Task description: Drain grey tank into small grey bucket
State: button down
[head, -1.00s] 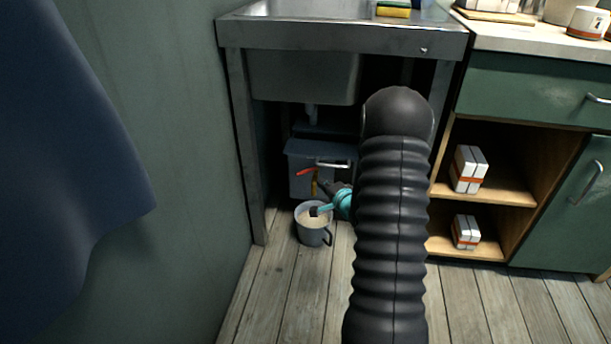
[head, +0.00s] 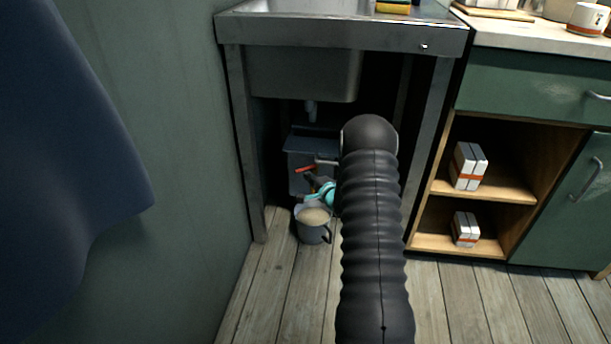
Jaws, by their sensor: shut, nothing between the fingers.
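The grey tank (head: 298,145) stands on the floor under the sink, with a red lever (head: 306,170) on its front. The small grey bucket (head: 312,233) stands upright on the floor in front of it, below the lever. It holds a pale, cloudy liquid, and its handle is on the right. My arm hides the tank's right side.
A metal sink (head: 305,75) on legs stands over the tank; its left leg (head: 247,150) is close to the bucket. A green cabinet (head: 545,90) with open shelves holding white boxes (head: 468,165) stands at right. The plank floor (head: 275,300) in front is clear.

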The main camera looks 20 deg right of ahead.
aim_at(300, 171)
jog(key=x, duration=0.3)
jog(key=shift+w, duration=0.1)
jog(key=shift+w+a+b, duration=0.3)
jog(key=shift+w, duration=0.1)
dwell(0.6)
jog(key=shift+w+a+b, duration=0.25)
jog(key=shift+w+b, duration=0.1)
jog(key=shift+w, duration=0.4)
jog(key=shift+b+x, duration=0.3)
jog(key=shift+x, duration=0.65)
jog(key=shift+w+d+r, duration=0.1)
jog(key=shift+w+r, duration=0.1)
